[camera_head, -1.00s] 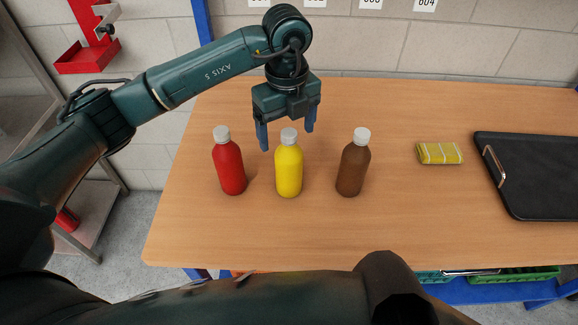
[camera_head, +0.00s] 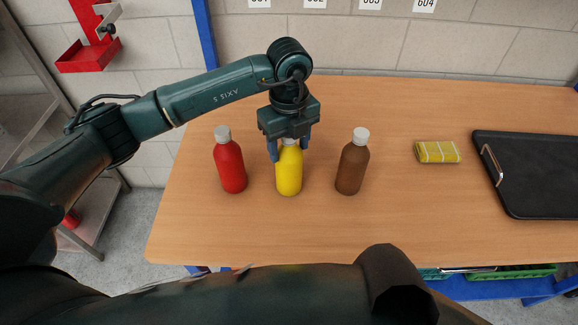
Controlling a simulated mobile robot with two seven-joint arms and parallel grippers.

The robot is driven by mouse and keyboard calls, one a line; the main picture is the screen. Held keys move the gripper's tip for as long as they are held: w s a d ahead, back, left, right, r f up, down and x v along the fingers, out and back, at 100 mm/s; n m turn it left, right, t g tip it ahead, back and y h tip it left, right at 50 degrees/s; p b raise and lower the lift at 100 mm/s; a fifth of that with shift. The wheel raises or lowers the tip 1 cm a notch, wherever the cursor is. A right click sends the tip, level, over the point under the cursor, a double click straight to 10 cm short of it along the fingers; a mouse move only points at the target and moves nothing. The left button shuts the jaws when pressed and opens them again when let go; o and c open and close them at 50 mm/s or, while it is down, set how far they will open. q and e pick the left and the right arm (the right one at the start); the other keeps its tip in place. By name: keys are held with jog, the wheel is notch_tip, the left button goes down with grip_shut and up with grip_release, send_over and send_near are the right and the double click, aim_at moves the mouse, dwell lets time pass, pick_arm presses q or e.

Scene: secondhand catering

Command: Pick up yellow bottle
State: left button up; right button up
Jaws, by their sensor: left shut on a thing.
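The yellow bottle (camera_head: 289,174) stands upright on the wooden table (camera_head: 400,225), between the red bottle (camera_head: 230,166) on its left and the brown bottle (camera_head: 352,167) on its right. My left gripper (camera_head: 289,150) comes down from above and is shut on the upper part of the yellow bottle. The gripper hides most of its white cap. The bottle's base appears to be on the table. My right arm crosses the bottom of the view, but its gripper fingers do not show.
A yellow patterned sponge-like block (camera_head: 438,152) and a black tray (camera_head: 540,175) with a metal handle lie on the right side of the table. The red and brown bottles stand close on either side. The front of the table is clear.

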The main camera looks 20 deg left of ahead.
pick_arm(q)
jog(key=c, duration=0.7)
